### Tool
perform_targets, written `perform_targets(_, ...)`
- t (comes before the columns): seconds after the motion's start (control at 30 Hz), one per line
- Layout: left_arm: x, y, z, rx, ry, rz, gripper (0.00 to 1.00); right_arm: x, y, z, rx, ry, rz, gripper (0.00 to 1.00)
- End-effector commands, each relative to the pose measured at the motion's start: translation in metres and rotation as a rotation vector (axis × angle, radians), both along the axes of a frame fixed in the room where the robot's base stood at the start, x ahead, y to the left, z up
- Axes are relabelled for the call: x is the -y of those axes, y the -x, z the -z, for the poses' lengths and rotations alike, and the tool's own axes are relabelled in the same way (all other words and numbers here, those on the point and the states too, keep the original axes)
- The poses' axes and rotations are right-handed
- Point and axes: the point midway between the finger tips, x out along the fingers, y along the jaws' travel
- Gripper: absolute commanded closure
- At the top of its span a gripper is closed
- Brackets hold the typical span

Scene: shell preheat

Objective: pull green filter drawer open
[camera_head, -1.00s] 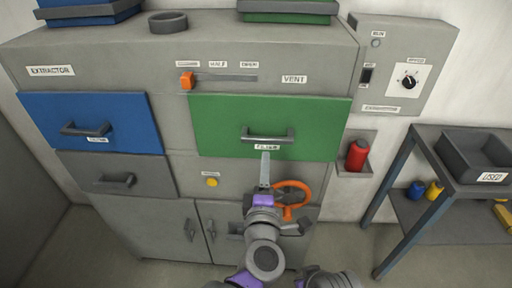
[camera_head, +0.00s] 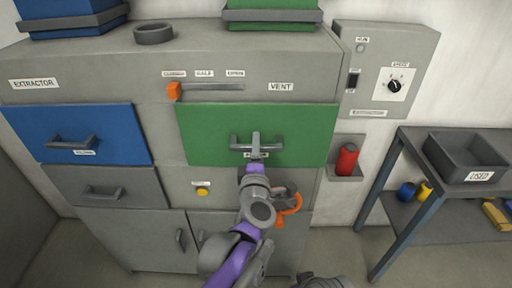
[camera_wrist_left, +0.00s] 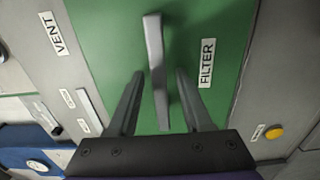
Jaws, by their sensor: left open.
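The green filter drawer (camera_head: 300,125) is in the upper right of the extractor front, its face flush with the cabinet as far as I can tell. Its grey bar handle (camera_head: 278,143) runs level across the lower middle of the face. My left gripper (camera_head: 255,140) is at the handle in the head view and covers part of it and the label. In the left wrist view the gripper (camera_wrist_left: 158,85) is open, with one finger on each side of the handle (camera_wrist_left: 156,60), and gaps show on both sides. The FILTER label (camera_wrist_left: 207,62) is beside one finger. My right gripper is not seen.
The blue drawer (camera_head: 115,125) is to the left, with a grey drawer (camera_head: 75,190) below it. An orange handwheel (camera_head: 291,208) is just below the green drawer, close to my left arm. A red bottle (camera_head: 347,158) and a side table (camera_head: 400,195) stand to the right.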

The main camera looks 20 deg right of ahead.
Motion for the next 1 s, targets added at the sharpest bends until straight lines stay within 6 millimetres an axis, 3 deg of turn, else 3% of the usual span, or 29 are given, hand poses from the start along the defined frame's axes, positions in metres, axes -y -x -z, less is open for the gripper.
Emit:
perform_targets(0.03,0.0000,0.0001,0.0000,0.000,0.000,0.000,0.50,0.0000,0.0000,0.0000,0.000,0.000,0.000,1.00)
perform_targets(0.3,0.0000,0.0003,0.0000,0.000,0.000,0.000,0.99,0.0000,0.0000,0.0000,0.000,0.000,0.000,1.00)
perform_targets(1.0,0.0001,0.0004,0.0000,0.000,0.000,0.000,1.00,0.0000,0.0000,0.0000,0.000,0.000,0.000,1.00)
